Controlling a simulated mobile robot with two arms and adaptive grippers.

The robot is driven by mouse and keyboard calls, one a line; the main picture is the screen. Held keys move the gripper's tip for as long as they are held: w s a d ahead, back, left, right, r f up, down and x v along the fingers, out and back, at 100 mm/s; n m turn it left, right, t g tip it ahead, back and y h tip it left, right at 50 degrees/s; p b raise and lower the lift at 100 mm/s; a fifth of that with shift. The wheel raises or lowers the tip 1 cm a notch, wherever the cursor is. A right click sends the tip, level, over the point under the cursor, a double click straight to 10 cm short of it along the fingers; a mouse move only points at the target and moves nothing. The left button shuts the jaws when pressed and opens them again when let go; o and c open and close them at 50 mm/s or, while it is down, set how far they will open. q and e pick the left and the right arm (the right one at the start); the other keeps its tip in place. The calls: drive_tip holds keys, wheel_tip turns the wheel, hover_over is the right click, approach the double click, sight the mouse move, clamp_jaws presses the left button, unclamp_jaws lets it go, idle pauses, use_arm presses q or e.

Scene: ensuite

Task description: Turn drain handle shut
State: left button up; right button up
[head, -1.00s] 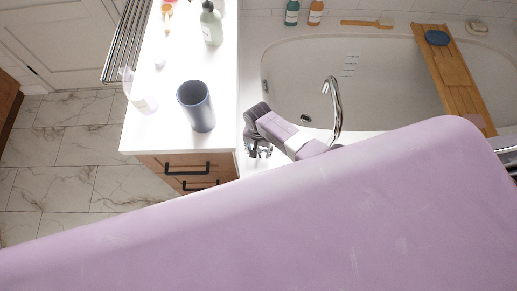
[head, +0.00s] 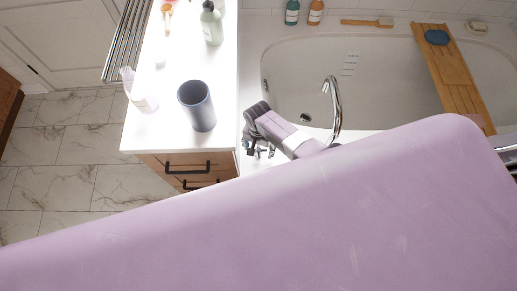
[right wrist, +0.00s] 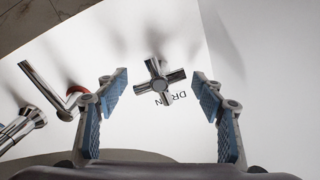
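The drain handle (right wrist: 158,82) is a chrome cross-shaped knob on a white surface, with partly covered dark lettering beside it in the right wrist view. My right gripper (right wrist: 160,90) is open, with one blue-padded finger on each side of the handle. Neither finger visibly touches it, and the gripper is empty. In the head view, my right gripper (head: 257,151) is small, at the tub's near left corner beside the counter, and I cannot make out the handle clearly there. My left gripper is not in view.
A curved chrome spout (head: 335,105) rises close to the right gripper. The white bathtub (head: 300,52) lies behind, with a wooden caddy (head: 460,90) across it. A dark blue cup (head: 199,108) and a soap bottle (head: 211,24) stand on the counter (head: 215,60).

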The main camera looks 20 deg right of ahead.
sight(258, 150)
drive_tip(key=shift+r, duration=0.1)
wheel_tip(258, 150, up, 12)
idle(0.9)
idle(0.4)
